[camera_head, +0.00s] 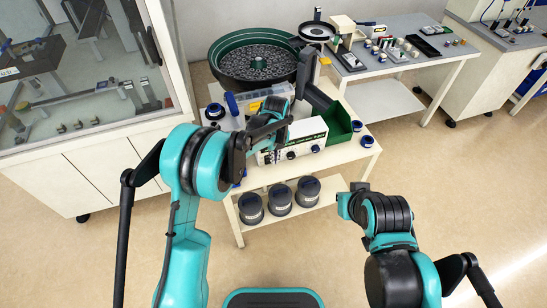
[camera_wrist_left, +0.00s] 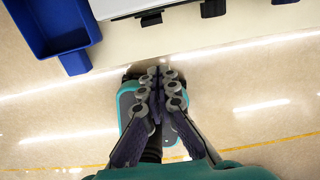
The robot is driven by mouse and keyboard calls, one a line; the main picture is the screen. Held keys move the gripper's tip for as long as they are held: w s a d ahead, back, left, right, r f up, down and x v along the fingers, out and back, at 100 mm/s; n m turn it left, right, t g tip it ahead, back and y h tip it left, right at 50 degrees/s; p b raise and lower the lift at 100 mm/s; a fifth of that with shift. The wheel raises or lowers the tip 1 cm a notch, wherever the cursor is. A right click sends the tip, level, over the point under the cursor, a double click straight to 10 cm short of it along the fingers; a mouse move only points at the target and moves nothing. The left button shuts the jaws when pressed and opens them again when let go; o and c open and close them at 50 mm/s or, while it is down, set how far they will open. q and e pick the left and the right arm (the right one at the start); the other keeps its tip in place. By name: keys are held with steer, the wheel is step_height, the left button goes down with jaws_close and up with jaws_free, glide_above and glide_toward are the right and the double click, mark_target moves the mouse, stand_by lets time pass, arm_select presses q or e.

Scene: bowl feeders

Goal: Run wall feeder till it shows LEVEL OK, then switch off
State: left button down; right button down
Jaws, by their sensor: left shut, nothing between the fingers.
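A large dark green bowl feeder (camera_head: 255,62), filled with small dark parts, stands at the back of the near white table. A white control box (camera_head: 306,132) with dark knobs and a green stripe sits in front of it. Any level display is too small to read. My left gripper (camera_head: 264,138) is in front of the box's left part and hides some of it. In the left wrist view the left gripper (camera_wrist_left: 161,76) is shut and empty, just short of the dark-footed white edge. My right gripper (camera_head: 348,203) is low at the right, its fingers not clear.
A green bin (camera_head: 340,124) stands right of the box; a blue bin (camera_wrist_left: 52,28) shows in the left wrist view. Blue-and-white spools (camera_head: 366,141) lie near the table's right edge. Dark canisters (camera_head: 280,196) stand on the lower shelf. A glazed cabinet (camera_head: 85,145) closes the left.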

arm_select(q)
step_height(320, 180, down, 8)
steer(key=b, duration=0.3)
steer(key=shift+w, duration=0.15)
steer(key=w, duration=0.2)
steer(key=w+a+r+b, duration=0.1)
steer(key=shift+w+a+r, duration=0.1)
steer(key=shift+w+r, duration=0.2)
steer(key=shift+r, duration=0.05)
